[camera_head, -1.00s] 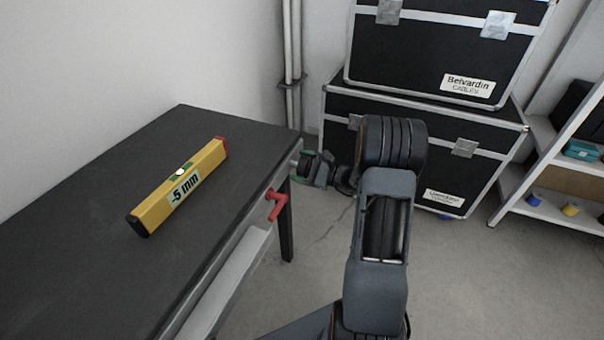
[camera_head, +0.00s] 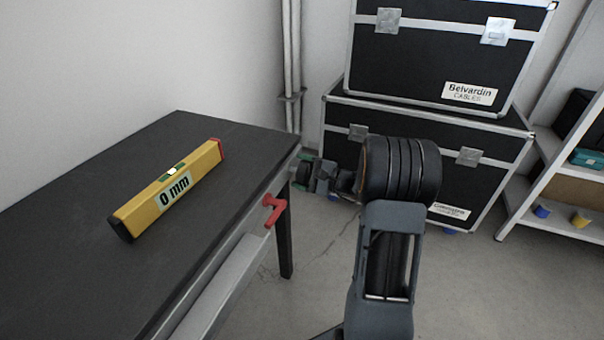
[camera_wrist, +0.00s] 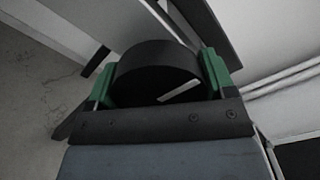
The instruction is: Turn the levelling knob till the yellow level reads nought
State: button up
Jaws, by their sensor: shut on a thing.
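The yellow level (camera_head: 170,190) lies on the dark table and its label reads "0 mm". The levelling knob (camera_wrist: 150,72) is a black round disc with a white mark, seen in the wrist view between my green-tipped fingers. My gripper (camera_head: 306,169) is at the far right end of the table in the head view, shut on the knob. In that view the gripper and the table end mostly hide the knob.
The dark table (camera_head: 90,235) has a red lever (camera_head: 275,209) on its right side. Black cases (camera_head: 430,60) stand stacked behind my arm. A shelf (camera_head: 560,215) with small items stands at the right. The floor between is clear.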

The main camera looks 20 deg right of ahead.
jog(key=o, duration=0.9)
jog(key=shift+s+d, duration=0.1)
jog(key=p+v, duration=0.2)
jog(key=v, duration=1.1)
jog(key=shift+s+d, duration=0.2)
jog(key=shift+s, duration=0.05)
